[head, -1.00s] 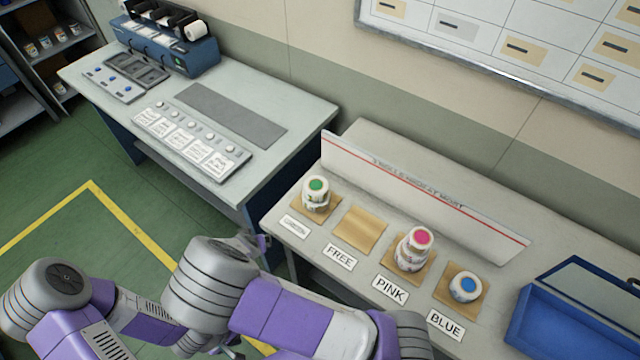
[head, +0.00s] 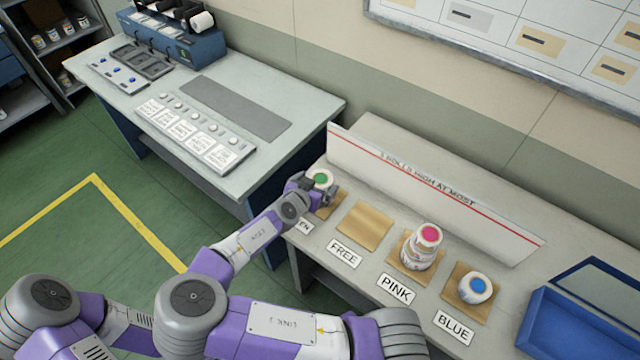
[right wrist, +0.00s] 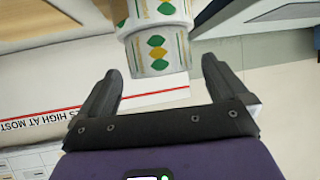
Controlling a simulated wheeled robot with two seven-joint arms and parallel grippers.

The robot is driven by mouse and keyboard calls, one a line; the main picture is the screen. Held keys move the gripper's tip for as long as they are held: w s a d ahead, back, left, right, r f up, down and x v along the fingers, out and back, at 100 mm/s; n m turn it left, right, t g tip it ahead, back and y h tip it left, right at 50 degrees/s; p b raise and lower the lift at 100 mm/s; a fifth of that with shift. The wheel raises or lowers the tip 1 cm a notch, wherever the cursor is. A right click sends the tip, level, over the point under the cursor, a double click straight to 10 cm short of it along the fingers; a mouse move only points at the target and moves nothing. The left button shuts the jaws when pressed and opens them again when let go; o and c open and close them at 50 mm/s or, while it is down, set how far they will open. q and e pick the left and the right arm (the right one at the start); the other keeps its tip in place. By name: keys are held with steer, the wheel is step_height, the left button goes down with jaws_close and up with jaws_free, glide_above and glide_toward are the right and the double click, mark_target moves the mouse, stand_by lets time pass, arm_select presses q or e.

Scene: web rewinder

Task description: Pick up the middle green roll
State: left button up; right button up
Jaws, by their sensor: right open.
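The green stack (head: 320,179) stands on the leftmost tan pad in the head view, its green-cored top showing past my right gripper (head: 310,186). In the right wrist view it is white rolls printed with green and yellow diamonds; at least two show, slightly offset, the outer one (right wrist: 158,53) nearest the jaws. The rest of the stack is cut off by the frame, so I cannot tell which roll is the middle one. My right gripper is open (right wrist: 160,66), its fingers apart on either side of the stack's line, with no clear contact. My left gripper is out of view.
An empty pad (head: 366,225) labelled FREE lies to the right of the green stack. Beyond it stand the pink stack (head: 424,247) and a blue-cored roll (head: 477,287). A low white board (head: 430,195) runs behind the pads. A blue tray (head: 570,325) is at the right.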

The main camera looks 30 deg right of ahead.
mark_target(318, 183)
steer(key=x, duration=0.3)
steer(key=shift+w+d+f, duration=0.15)
steer(key=shift+d+f, duration=0.05)
steer(key=shift+f, duration=0.05)
steer(key=c, duration=1)
steer(key=shift+r, duration=0.15)
